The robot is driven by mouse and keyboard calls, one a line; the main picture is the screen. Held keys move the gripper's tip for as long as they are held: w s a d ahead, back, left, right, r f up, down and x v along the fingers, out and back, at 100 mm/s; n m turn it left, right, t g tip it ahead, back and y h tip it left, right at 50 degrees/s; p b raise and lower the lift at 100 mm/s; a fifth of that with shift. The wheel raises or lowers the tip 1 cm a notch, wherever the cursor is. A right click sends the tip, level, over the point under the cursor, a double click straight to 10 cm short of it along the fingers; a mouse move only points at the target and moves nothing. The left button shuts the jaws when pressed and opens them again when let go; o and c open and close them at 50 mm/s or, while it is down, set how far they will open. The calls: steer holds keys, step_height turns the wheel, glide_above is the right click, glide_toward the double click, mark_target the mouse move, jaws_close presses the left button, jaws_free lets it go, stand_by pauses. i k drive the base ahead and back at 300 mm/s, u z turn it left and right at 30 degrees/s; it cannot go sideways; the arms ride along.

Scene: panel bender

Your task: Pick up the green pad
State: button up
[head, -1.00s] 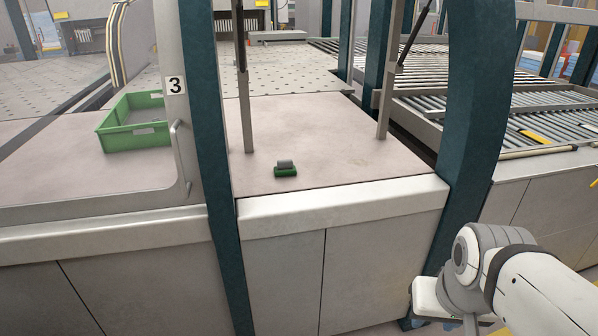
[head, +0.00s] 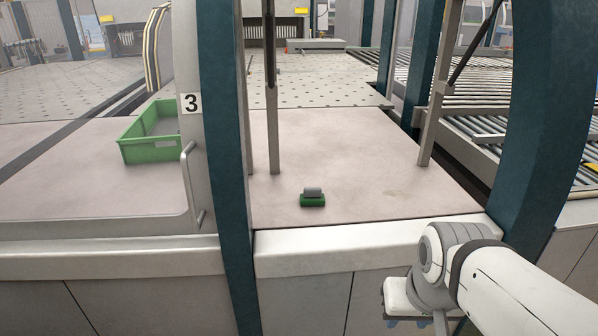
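The green pad (head: 313,202) is a small green block with a grey rounded part on top. It lies on the pale table surface (head: 370,180), a little back from the front edge, between the dark teal posts. My arm comes in from the lower right. My gripper (head: 405,322) is at the bottom of the view, in front of the table and apart from the pad. Only a little of its bluish tips shows, so its opening is hidden.
A green crate (head: 150,152) stands on the left, behind a clear panel with a metal handle (head: 192,185). Curved teal posts (head: 225,150) frame the opening on both sides. Thin grey uprights (head: 271,100) stand behind the pad. The table around the pad is clear.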

mark_target(311, 197)
steer(key=u, duration=0.4)
steer(key=i, duration=1)
steer(key=u, duration=0.35)
